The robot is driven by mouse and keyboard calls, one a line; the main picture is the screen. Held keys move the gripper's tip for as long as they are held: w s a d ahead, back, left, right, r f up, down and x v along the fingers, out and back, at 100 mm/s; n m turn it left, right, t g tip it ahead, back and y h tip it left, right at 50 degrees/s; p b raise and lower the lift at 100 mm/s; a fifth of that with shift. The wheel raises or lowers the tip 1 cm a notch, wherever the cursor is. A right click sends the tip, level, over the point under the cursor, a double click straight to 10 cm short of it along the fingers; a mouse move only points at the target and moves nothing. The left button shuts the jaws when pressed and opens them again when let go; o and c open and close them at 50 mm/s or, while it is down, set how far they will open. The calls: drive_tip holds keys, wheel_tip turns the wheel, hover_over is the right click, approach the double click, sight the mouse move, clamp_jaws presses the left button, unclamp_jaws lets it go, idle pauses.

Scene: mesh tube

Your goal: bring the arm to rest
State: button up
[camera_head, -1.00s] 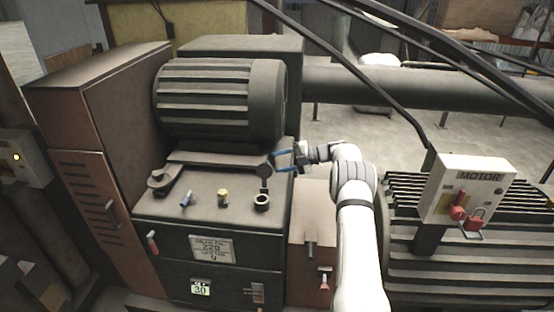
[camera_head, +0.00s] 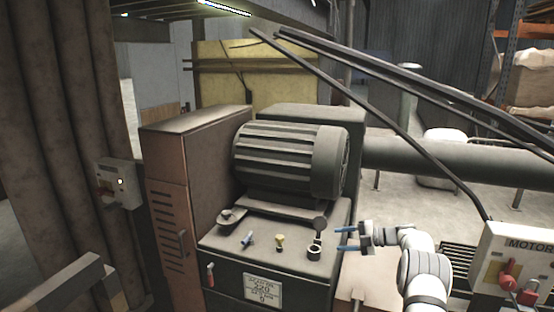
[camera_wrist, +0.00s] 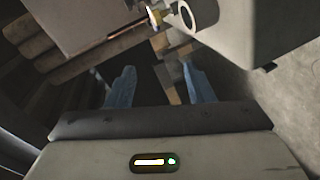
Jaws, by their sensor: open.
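My gripper (camera_head: 347,238) shows in the head view at the right end of the machine top, with its two blue fingers pointing left. The fingers are apart and nothing shows between them. My white arm (camera_head: 425,272) comes up from the lower right. In the wrist view my gripper (camera_wrist: 160,88) also shows, its two blue fingers spread and empty. Ahead of them are a grey block with a round ring (camera_wrist: 200,12) and a small yellow fitting (camera_wrist: 158,14).
The ribbed motor (camera_head: 285,160) sits on the dark machine. Blue (camera_head: 247,240) and yellow (camera_head: 280,242) fittings and a dark ring (camera_head: 314,252) stand on its top, left of my gripper. The MOTOR switch box (camera_head: 515,265) is at the right. Slanting dark bars (camera_head: 350,95) cross above.

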drive_tip(key=s+a+r+n+g+h, duration=0.1)
drive_tip(key=s+a+r+n+h, duration=0.35)
drive_tip(key=s+r+n, duration=0.55)
drive_tip(key=s+a+r+n+g+h, duration=0.2)
drive_tip(key=s+a+r+n+h, duration=0.2)
drive_tip(key=s+a+r+n, duration=0.55)
drive_tip(key=s+d+f+n+t+h, duration=0.1)
drive_tip(key=s+d+f+n+h, duration=0.1)
drive_tip(key=s+n, duration=0.9)
drive_tip(key=s+d+f+n+t+h, duration=0.1)
drive_tip(key=s+d+n+h, duration=0.3)
drive_tip(key=s+n, duration=0.8)
drive_tip(key=s+f, duration=0.1)
drive_tip(key=s, duration=0.7)
drive_tip(key=shift+s, duration=0.3)
